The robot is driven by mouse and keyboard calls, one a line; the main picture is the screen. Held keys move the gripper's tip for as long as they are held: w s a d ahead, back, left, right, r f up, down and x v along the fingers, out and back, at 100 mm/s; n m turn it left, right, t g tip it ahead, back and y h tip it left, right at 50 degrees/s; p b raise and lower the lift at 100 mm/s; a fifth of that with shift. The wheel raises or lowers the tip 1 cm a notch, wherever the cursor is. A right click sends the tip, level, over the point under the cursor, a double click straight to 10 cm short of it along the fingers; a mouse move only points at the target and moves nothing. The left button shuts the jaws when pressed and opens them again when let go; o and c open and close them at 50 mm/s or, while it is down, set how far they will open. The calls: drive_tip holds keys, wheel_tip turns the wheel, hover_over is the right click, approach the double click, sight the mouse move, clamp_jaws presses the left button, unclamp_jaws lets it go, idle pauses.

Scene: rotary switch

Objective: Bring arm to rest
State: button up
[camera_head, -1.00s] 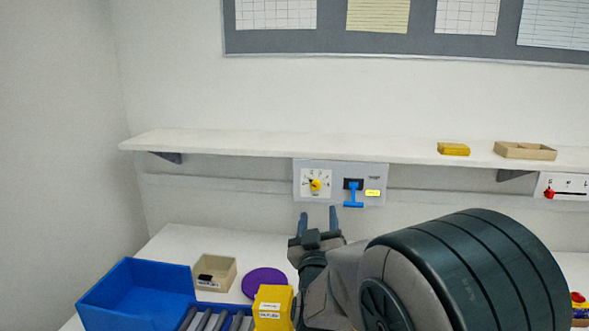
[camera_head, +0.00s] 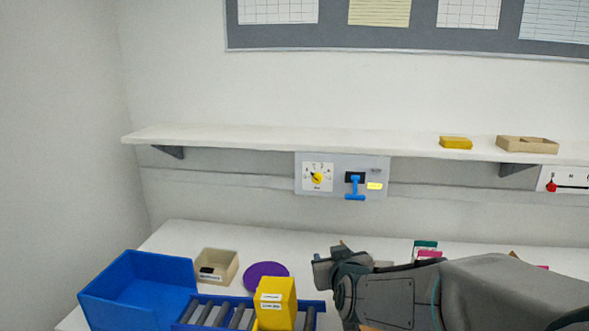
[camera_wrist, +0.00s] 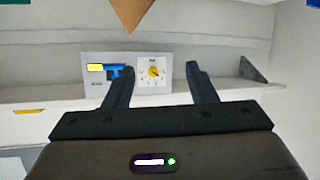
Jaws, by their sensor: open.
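A grey panel (camera_head: 340,184) is on the wall just under the shelf. It carries a yellow rotary knob (camera_head: 317,178) on a white dial and a blue lever (camera_head: 355,188) beside it. My gripper (camera_head: 343,246) is low over the bench, below the panel and apart from it. In the wrist view my gripper (camera_wrist: 160,82) has its two fingers spread with nothing held between them. The panel (camera_wrist: 128,90) and the yellow knob (camera_wrist: 154,72) show beyond the fingers there, upside down.
A long white shelf (camera_head: 300,141) crosses above the panel. A blue bin (camera_head: 135,290), beige box (camera_head: 217,267), purple disc (camera_head: 266,272) and yellow box (camera_head: 275,303) stand on the bench left of my gripper. Another panel with a red knob (camera_head: 551,186) is at right.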

drive_tip(key=s+d+f+g, duration=0.2)
drive_tip(key=s+f+g, duration=0.1)
drive_tip(key=s, duration=0.5)
drive_tip(key=s+d+f+m+g+b, duration=0.1)
drive_tip(key=s+d+f+g, duration=0.1)
drive_tip(key=s, duration=0.5)
drive_tip(key=s+d+f+m+g+h+b, duration=0.1)
drive_tip(key=s+d+f+g, duration=0.1)
drive_tip(key=s+f+g, duration=0.2)
drive_tip(key=s+g, duration=0.2)
drive_tip(key=s, duration=0.2)
drive_tip(key=shift+s+d, duration=0.25)
drive_tip(key=shift+s, duration=0.05)
idle(1.1)
